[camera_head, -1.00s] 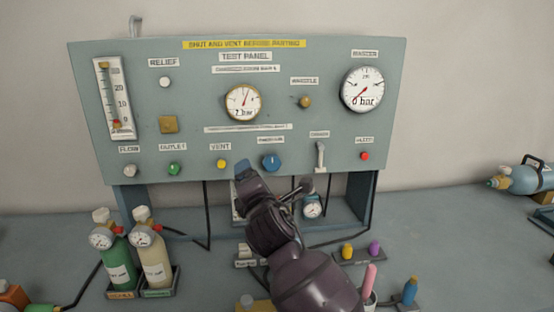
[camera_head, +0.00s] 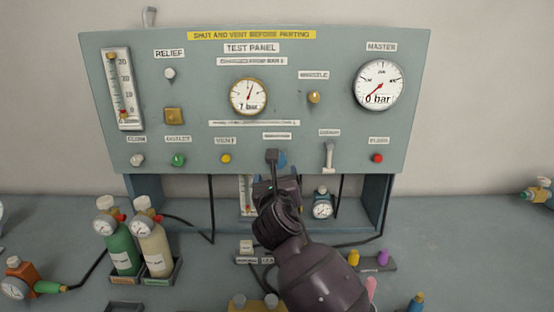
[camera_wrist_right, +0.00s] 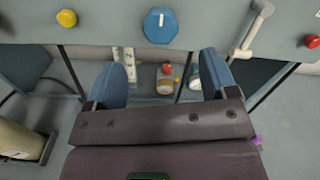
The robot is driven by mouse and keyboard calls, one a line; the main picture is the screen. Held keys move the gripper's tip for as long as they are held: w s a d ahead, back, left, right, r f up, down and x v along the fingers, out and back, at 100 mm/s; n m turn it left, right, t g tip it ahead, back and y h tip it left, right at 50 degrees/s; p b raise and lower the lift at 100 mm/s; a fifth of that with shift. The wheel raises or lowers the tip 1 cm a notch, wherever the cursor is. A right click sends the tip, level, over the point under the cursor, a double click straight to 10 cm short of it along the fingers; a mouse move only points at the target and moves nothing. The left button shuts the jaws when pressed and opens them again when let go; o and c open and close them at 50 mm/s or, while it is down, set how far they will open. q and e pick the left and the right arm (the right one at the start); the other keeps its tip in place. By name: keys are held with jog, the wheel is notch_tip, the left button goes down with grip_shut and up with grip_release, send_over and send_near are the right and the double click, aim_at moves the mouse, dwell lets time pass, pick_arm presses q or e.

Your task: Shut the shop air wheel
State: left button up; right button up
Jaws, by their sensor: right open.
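A blue knob (camera_head: 282,159) with a white mark sits low on the grey-green test panel, partly hidden behind my right gripper in the head view. Its label is too small to read, so I cannot tell whether it is the shop air wheel. In the right wrist view the blue knob (camera_wrist_right: 160,25) shows whole, ahead of the gap between my fingers. My right gripper (camera_head: 276,179) is just below and in front of it. In the wrist view my right gripper (camera_wrist_right: 163,62) is open and empty, its blue-padded fingers apart from the knob. My left gripper is not in view.
A yellow vent knob (camera_head: 226,158) is left of the blue knob; a grey lever (camera_head: 329,156) and a red button (camera_head: 377,158) are right. Gauges include the master gauge (camera_head: 379,85), reading 0 bar. Green (camera_head: 121,250) and cream (camera_head: 155,248) bottles stand at lower left.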

jog(key=w+b, duration=0.1)
jog(key=w, duration=0.9)
jog(key=shift+w, duration=0.25)
jog(key=shift+c, duration=0.4)
